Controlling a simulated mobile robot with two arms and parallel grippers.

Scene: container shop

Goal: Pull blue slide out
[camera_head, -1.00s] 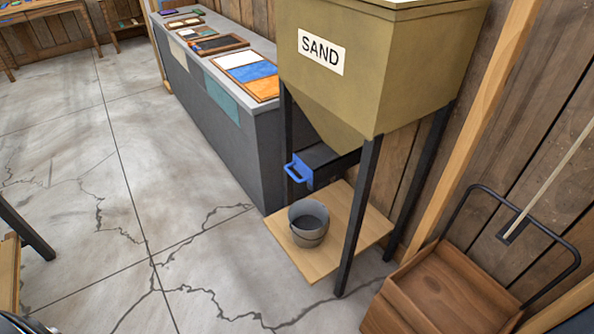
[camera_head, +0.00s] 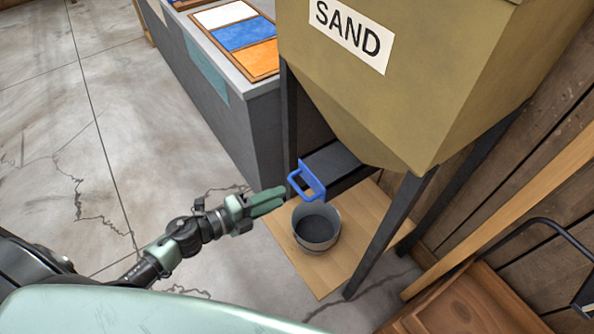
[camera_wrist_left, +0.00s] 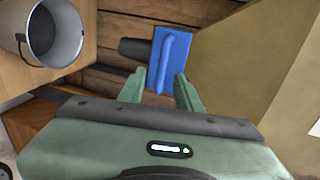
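The blue slide (camera_head: 311,184) has a plate and a loop handle and sits at the front of a dark chute under the sand hopper (camera_head: 385,95). My left gripper (camera_head: 284,196) is just left of the handle in the head view, pointing at it, with a small gap. In the left wrist view, its two fingers (camera_wrist_left: 162,88) are apart, and the blue slide (camera_wrist_left: 168,58) with its handle shows just beyond the fingertips. Nothing is held. My right gripper is not in view.
A metal bucket (camera_head: 317,228) stands on a wooden board (camera_head: 333,272) below the slide. Dark hopper legs (camera_head: 389,234) stand at both sides of the chute. A grey counter (camera_head: 232,120) is behind at left, and a wooden box (camera_head: 460,306) is at lower right. The floor at left is clear.

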